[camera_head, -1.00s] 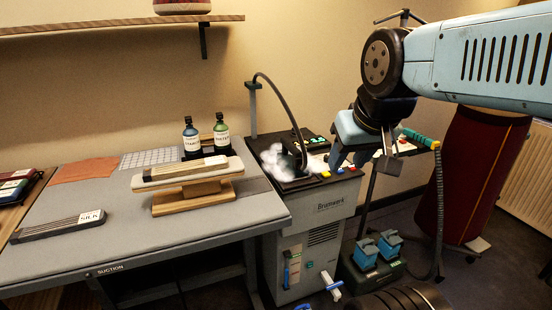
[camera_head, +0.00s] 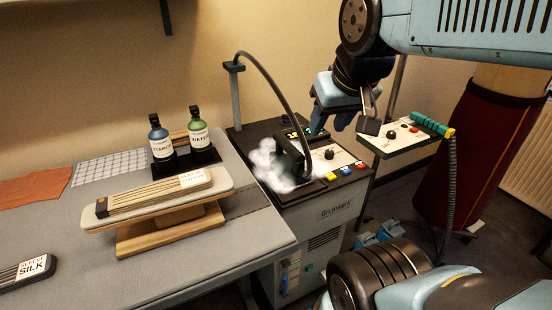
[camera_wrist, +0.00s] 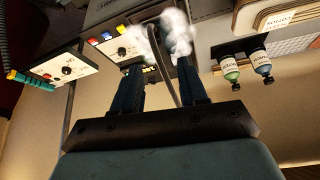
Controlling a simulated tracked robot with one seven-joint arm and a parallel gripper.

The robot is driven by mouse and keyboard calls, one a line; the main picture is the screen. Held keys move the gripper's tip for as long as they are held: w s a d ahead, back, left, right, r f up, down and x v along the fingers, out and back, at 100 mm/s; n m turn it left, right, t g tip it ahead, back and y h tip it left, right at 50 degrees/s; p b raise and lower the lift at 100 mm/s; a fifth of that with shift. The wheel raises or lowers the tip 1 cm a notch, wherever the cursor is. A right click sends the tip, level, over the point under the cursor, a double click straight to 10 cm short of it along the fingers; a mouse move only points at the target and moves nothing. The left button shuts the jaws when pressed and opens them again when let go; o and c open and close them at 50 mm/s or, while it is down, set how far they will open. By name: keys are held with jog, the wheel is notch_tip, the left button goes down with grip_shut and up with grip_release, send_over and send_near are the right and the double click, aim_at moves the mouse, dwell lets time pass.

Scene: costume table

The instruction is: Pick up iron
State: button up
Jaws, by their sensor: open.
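The dark iron (camera_head: 289,153) sits on top of the grey Brunwerk steam station (camera_head: 335,212), partly hidden by white steam. A black hose arches over from a post at the station's back left down to the iron. My gripper (camera_head: 332,120) is open and empty, up and to the right of the iron in the head view, apart from it. In the wrist view my two dark fingers (camera_wrist: 160,78) point toward the station, and the iron (camera_wrist: 151,75) shows partly between them, with steam over it.
Left is a grey table (camera_head: 235,250) with a wooden sleeve board (camera_head: 170,230), a blue bottle (camera_head: 160,140) and a green bottle (camera_head: 199,137). Right of the station is a small control panel (camera_head: 400,140) with a teal-handled tool (camera_head: 430,123). The hose is close to my gripper.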

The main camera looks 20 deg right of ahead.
jog(key=shift+d, duration=0.15)
jog(key=o, duration=0.3)
jog(key=shift+w, duration=0.2)
jog(key=shift+o, duration=0.2)
jog(key=shift+w, duration=0.3)
jog(key=n+g+h, duration=0.2)
jog(key=g+h, duration=0.2)
jog(key=h, duration=0.3)
send_near(284, 143)
jog(key=x, duration=0.4)
jog(key=w+x, duration=0.1)
jog(key=x, duration=0.1)
jog(key=shift+d+f, duration=0.1)
jog(key=shift+d, duration=0.05)
jog(key=shift+s+x, duration=0.15)
jog(key=shift+x, duration=0.75)
jog(key=shift+s+x, duration=0.15)
jog(key=shift+x, duration=0.7)
jog(key=shift+s+x, duration=0.2)
jog(key=shift+x, duration=0.7)
